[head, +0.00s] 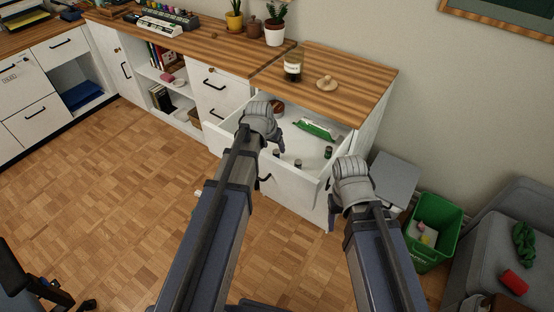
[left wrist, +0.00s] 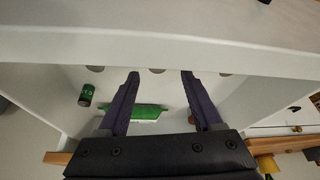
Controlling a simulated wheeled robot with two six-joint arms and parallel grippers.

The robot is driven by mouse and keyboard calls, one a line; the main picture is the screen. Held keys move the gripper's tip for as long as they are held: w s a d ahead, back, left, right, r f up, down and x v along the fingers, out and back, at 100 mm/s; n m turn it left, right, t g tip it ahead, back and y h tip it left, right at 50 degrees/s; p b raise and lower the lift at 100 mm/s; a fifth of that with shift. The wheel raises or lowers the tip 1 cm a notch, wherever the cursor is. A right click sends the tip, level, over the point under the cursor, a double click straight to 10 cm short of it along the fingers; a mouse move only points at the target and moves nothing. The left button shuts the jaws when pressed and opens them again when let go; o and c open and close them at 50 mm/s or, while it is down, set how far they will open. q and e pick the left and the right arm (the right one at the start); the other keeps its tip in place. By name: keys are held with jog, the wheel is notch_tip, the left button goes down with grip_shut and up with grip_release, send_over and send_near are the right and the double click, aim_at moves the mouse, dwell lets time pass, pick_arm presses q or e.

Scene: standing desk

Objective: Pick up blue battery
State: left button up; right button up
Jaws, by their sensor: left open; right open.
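Several small dark upright cylinders that look like batteries stand in the open white drawer, one near the middle (head: 298,163) and one at the right (head: 328,152). I cannot make out a blue one.
The drawer also holds a green-and-white item (head: 317,129) and a brown round item (head: 277,108). The wooden desktop (head: 345,73) above bears a jar (head: 293,67) and a small wooden object (head: 326,83). A green bin (head: 433,249) stands at the right.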

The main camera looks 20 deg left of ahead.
aim_at(276, 151)
pick_arm(q)
jog(key=shift+b+x, duration=2.45)
jog(key=shift+x, duration=0.35)
jog(key=shift+s+d, duration=0.1)
jog(key=shift+d, duration=0.05)
grip_shut()
